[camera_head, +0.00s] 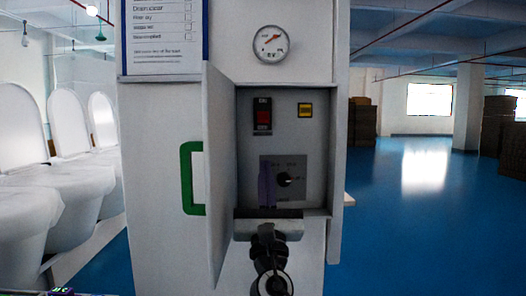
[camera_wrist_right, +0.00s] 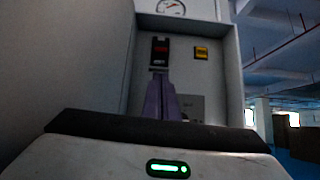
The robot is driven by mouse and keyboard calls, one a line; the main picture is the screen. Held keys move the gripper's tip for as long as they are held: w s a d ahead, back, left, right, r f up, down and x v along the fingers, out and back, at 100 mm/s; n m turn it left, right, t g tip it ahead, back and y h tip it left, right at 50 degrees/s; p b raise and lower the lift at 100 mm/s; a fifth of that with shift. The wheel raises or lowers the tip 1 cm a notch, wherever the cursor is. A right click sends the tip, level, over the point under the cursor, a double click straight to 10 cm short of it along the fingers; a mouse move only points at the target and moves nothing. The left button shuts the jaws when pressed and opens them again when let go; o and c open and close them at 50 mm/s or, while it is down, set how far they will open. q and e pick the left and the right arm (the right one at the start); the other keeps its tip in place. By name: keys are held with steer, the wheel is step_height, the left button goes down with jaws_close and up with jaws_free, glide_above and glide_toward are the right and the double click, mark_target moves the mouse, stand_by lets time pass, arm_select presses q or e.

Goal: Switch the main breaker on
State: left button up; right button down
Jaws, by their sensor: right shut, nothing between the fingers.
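Inside the open cabinet box, a black switch housing with a red rocker (camera_head: 263,116) sits at the upper left of the back panel; I take it as the main breaker. In the right wrist view the fingers (camera_wrist_right: 160,78) point up toward the switch; contact cannot be told. A sliver of what seems my left gripper (camera_head: 62,291) shows at the bottom left edge.
A rotary knob (camera_head: 284,180) on a grey plate is right of the fingers. A yellow part (camera_head: 305,110) is at the upper right. The open door (camera_head: 220,180) with a green handle (camera_head: 188,178) stands left. A gauge (camera_head: 271,44) is above.

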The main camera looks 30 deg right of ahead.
mark_target(262, 135)
steer(key=shift+a+r+n, duration=0.1)
steer(key=shift+r+n, duration=0.3)
steer(key=shift+r, duration=0.1)
steer(key=shift+p+x, duration=1.1)
steer(key=shift+x, duration=3.9)
steer(key=shift+a+r, duration=0.1)
steer(key=shift+a, duration=0.1)
